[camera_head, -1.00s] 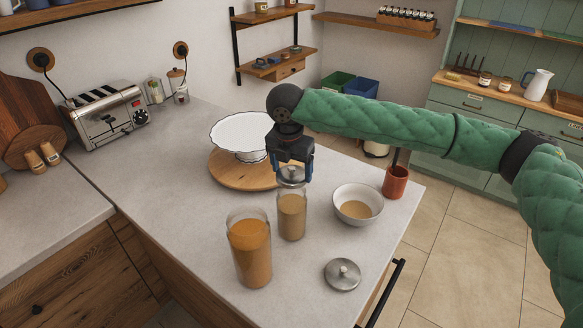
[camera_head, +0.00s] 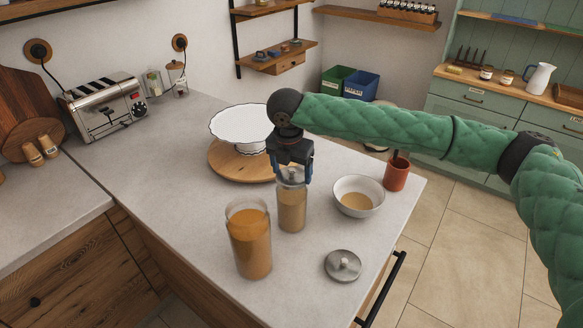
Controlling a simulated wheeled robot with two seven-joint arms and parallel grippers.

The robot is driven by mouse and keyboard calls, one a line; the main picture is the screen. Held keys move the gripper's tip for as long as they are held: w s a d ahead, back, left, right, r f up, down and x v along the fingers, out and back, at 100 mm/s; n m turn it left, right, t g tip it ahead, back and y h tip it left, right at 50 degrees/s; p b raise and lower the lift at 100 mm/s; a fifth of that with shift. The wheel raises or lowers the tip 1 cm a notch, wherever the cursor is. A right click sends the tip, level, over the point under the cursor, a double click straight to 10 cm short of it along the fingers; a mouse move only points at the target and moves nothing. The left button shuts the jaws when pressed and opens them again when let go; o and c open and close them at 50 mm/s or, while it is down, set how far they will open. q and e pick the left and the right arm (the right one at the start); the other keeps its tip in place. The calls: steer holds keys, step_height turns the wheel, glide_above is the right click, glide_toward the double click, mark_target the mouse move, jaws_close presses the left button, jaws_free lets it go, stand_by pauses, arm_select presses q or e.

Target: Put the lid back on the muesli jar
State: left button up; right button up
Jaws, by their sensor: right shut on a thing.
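My right gripper (camera_head: 291,177) points down over the smaller glass jar (camera_head: 291,211), which holds light brown contents. It is shut on a metal lid (camera_head: 291,174) at the mouth of this jar. The fingers partly hide the lid, and I cannot tell if it is fully seated. A larger glass jar (camera_head: 249,240) with orange-brown contents stands open in front of it, to the left. A second round metal lid (camera_head: 342,265) with a knob lies flat on the counter to the right. No label shows which jar is the muesli jar. My left gripper is not in view.
A white cake stand (camera_head: 238,122) on a round wooden board (camera_head: 226,168) stands behind the jars. A bowl (camera_head: 358,190) and a red-brown cup (camera_head: 396,175) stand to the right. A toaster (camera_head: 104,106) is at the back left. The counter's left middle is clear.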

steer(key=shift+p, duration=0.35)
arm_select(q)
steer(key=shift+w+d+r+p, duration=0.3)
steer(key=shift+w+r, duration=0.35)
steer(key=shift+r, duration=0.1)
arm_select(e)
steer(key=shift+r, duration=0.1)
stand_by(0.6)
